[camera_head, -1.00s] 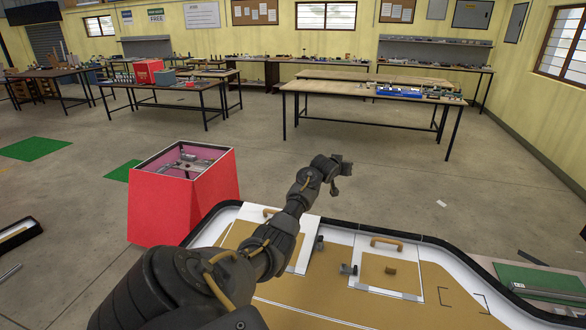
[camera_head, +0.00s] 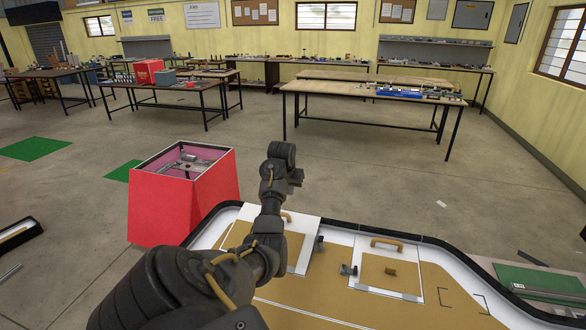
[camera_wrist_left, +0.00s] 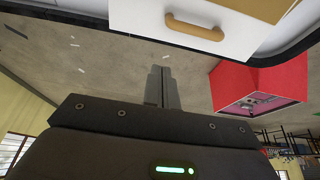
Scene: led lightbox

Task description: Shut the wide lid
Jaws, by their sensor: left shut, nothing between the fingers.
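A white-edged lid with a tan panel (camera_head: 293,247) and a tan handle (camera_head: 286,216) lies at the left of the workpiece, its far edge overlapping the black rim. It appears to stand above the rim; my arm hides its left part. A second such lid (camera_head: 397,272) with a handle (camera_head: 386,243) looks flat, to the right. I cannot tell for sure which is the wide one. My left gripper (camera_head: 297,178) is beyond the first lid's far edge, touching nothing. In the left wrist view its fingers (camera_wrist_left: 163,85) are shut and empty, with a handle (camera_wrist_left: 195,26) above them.
A tall red open-topped box (camera_head: 185,195) stands on the floor beyond the workpiece's left end. A dark rim (camera_head: 345,225) edges the workpiece. A green board (camera_head: 540,280) lies at the right. Floor beyond the rim is clear; tables stand far back.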

